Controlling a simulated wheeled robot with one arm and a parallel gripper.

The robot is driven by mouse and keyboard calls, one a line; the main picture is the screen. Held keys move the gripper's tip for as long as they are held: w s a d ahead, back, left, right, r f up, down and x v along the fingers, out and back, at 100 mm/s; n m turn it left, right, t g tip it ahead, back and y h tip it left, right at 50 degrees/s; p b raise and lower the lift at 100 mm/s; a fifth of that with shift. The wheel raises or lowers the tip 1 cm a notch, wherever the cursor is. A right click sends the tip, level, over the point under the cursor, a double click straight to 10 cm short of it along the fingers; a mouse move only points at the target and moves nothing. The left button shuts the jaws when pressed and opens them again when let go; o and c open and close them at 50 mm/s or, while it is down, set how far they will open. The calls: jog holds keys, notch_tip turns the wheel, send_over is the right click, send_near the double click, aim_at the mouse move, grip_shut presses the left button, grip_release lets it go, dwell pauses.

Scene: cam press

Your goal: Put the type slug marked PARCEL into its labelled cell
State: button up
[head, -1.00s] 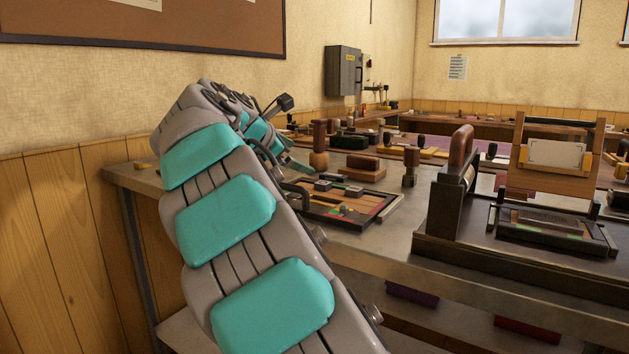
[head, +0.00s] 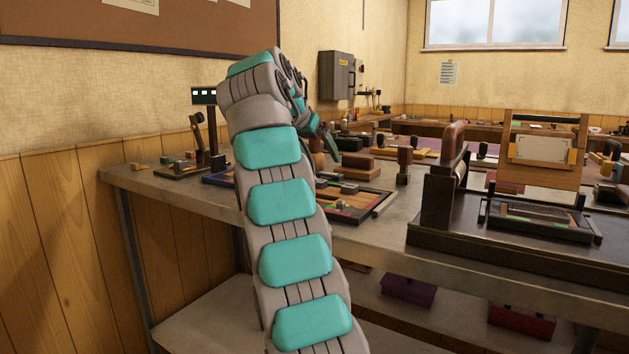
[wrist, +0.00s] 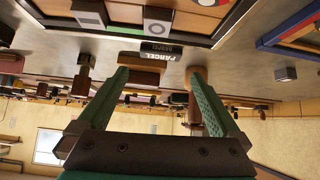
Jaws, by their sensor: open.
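In the wrist view, which is upside down, a small dark piece marked PARCEL (wrist: 162,50) lies beside the edge of a framed tray (wrist: 125,32); I cannot tell whether it is the slug or a label. The tray holds several small blocks, one with a round mark (wrist: 158,22). In the head view the tray (head: 372,212) sits on the bench, partly behind my arm. My gripper (wrist: 158,78) is open, its green fingers apart with nothing held between them. In the head view my gripper (head: 329,140) is above the bench, behind the tray.
A press (head: 455,190) with an upright wooden frame stands at the right of the bench. A wooden block (head: 358,166) and a handled stamp (head: 404,165) stand beyond the tray. Bare bench top shows at front left.

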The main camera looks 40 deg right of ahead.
aim_at(329, 173)
jog(key=shift+b+x, duration=0.4)
jog(key=shift+x, duration=0.85)
jog(key=b+x, duration=0.1)
jog(key=x, duration=0.4)
jog(key=shift+w+d+f, duration=0.1)
jog(key=shift+f, duration=0.3)
jog(key=shift+r, duration=0.1)
jog(key=c, duration=1.5)
grip_shut()
jog(key=shift+r, duration=0.15)
